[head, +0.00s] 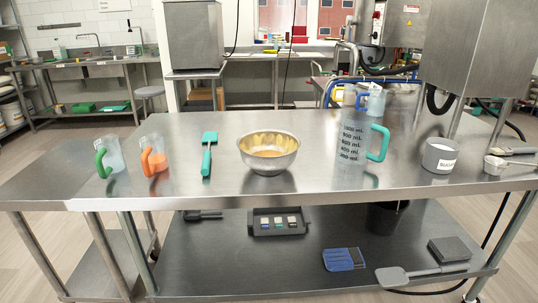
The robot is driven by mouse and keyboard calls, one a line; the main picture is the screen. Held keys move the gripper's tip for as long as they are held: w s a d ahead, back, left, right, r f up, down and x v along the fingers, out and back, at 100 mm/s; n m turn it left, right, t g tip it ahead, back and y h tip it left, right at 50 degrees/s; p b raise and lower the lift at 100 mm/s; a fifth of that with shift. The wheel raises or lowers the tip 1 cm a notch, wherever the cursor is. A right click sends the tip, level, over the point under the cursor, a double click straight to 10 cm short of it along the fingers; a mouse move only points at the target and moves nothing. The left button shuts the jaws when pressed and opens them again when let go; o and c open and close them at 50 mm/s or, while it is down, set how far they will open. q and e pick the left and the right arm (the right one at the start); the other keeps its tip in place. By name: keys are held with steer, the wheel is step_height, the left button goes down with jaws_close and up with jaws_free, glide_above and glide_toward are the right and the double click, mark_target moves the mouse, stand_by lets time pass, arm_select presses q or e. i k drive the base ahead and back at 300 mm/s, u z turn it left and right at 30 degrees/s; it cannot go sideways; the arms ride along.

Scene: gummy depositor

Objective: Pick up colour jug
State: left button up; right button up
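Several clear jugs stand on the steel table (220,190). At the left is a small jug with a green handle (114,155). Beside it is a jug with an orange handle (158,158) and orange contents low inside. At the right is a large measuring jug with a teal handle (352,140) and black volume marks. Behind it, partly hidden, is a jug with a blue handle (376,100). I cannot tell from looks alone which one is called the colour jug. Neither of my grippers is in view.
A metal bowl (269,165) with yellow contents stands mid-table, with a teal spatula (208,150) to its left. A grey tub (439,157) and a small metal scoop (497,165) are at the right. A steel machine (468,50) rises behind. The lower shelf (225,260) holds tools.

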mark_target(154, 157)
steer(key=k, duration=0.5)
steer(key=u, duration=1.9)
steer(key=i, duration=1.5)
steer(key=z, duration=1.35)
